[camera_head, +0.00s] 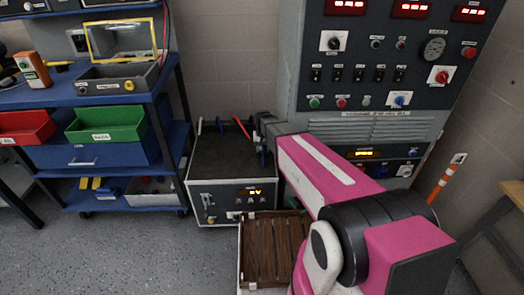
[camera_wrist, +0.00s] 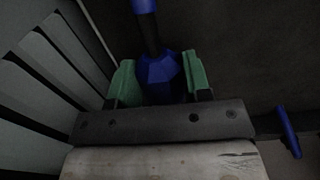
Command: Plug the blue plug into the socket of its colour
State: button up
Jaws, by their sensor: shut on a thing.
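The blue plug (camera_wrist: 158,75) is a faceted blue body between the two green-padded fingers of my gripper (camera_wrist: 160,82) in the wrist view. A dark shaft with a blue end runs up from it. In the head view my gripper (camera_head: 264,132) is over the right part of the black-topped transformer box (camera_head: 232,204), and a small blue part (camera_head: 263,159) shows under it. I cannot tell if this is the plug. A blue-looking socket (camera_head: 381,171) is low on the grey cabinet, partly behind my arm. Whether the plug touches anything is unclear.
A blue upright part (camera_head: 219,125) and a red piece (camera_head: 242,127) show at the box's back. Another blue part (camera_wrist: 288,131) is right of my gripper. A brown slatted crate (camera_head: 272,248) stands in front. A blue shelf (camera_head: 95,98) with bins is left. Floor is clear at lower left.

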jog(key=shift+r, duration=2.5)
